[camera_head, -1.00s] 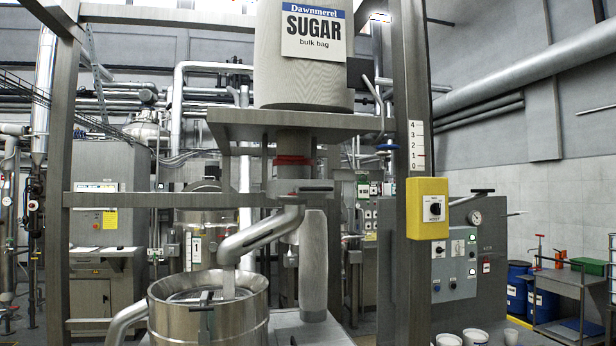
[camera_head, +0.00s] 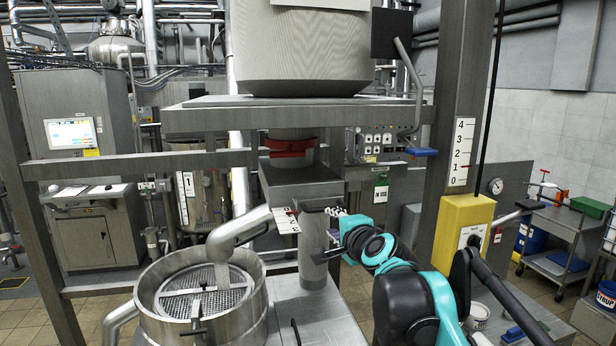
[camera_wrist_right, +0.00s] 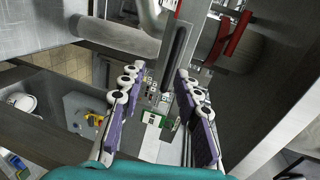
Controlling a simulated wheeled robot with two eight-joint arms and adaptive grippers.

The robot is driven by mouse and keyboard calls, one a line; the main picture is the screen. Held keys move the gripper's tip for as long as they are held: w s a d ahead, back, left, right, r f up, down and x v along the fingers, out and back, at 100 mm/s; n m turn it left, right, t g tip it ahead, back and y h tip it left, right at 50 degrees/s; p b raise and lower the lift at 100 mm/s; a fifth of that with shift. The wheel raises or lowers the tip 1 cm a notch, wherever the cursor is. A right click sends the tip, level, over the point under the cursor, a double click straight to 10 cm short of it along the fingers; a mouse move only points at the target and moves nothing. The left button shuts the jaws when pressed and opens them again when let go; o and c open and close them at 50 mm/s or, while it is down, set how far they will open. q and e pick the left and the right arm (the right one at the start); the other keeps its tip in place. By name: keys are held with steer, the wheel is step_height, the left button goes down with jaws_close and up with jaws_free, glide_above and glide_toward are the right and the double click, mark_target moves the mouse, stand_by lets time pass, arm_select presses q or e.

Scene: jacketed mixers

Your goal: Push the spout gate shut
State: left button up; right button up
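Below the bulk bag's platform, a red clamp ring (camera_head: 290,147) sits above a grey box-shaped gate housing (camera_head: 300,185). A small white marked plate (camera_head: 287,220) shows at its lower front; I cannot tell how far the gate is out. A bent spout pipe (camera_head: 238,232) runs down left to a round steel sieve vessel (camera_head: 205,290), with a pale column under its mouth. My right gripper (camera_head: 333,222) is beside the housing's lower right. In the wrist view its fingers (camera_wrist_right: 156,82) are apart, with a slotted grey bar (camera_wrist_right: 178,45) near their tips; contact is unclear. My left gripper is not in view.
A lever with a blue grip (camera_head: 423,152) hangs right of the platform (camera_head: 300,115). A vertical grey cylinder (camera_head: 313,255) stands below the housing.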

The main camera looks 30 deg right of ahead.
mark_target(322, 206)
steer(key=x, duration=0.2)
steer(key=r+x, duration=0.1)
steer(key=x, duration=0.2)
steer(key=p+x, duration=0.1)
steer(key=x, duration=0.2)
steer(key=shift+d+r, duration=0.25)
steer(key=shift+r, duration=0.1)
steer(key=shift+s, duration=0.1)
jaws_close()
